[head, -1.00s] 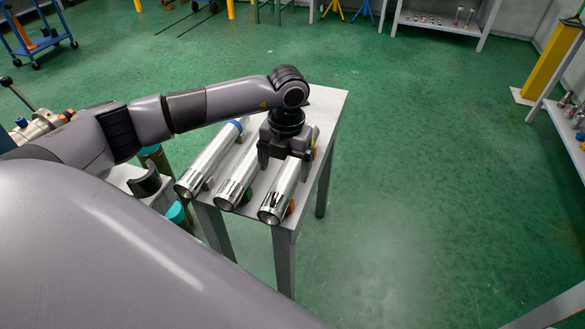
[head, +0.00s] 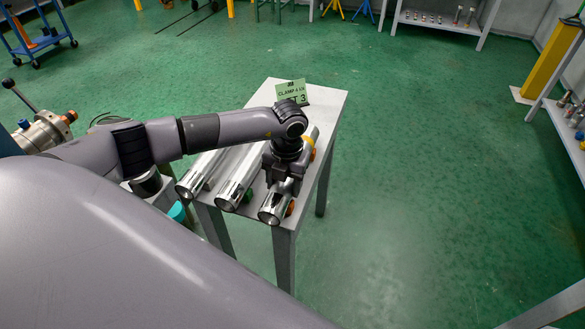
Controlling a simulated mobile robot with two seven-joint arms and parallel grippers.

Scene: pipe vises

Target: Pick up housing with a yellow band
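Three shiny metal housings lie side by side on a grey table. The right one (head: 274,208) has a yellow-orange band (head: 312,146) near its far end. My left gripper (head: 283,187) is low over this housing, its fingers reaching down on either side of the tube. Whether the fingers press on it cannot be told. The middle housing (head: 232,189) and the left housing (head: 196,179) lie to the left, with their far parts partly hidden by my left arm. My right gripper is out of view.
A green sign (head: 291,92) stands at the back of the table (head: 325,100). Small coloured pieces sit beside the housings' near ends. A teal-topped object (head: 177,211) stands left of the table.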

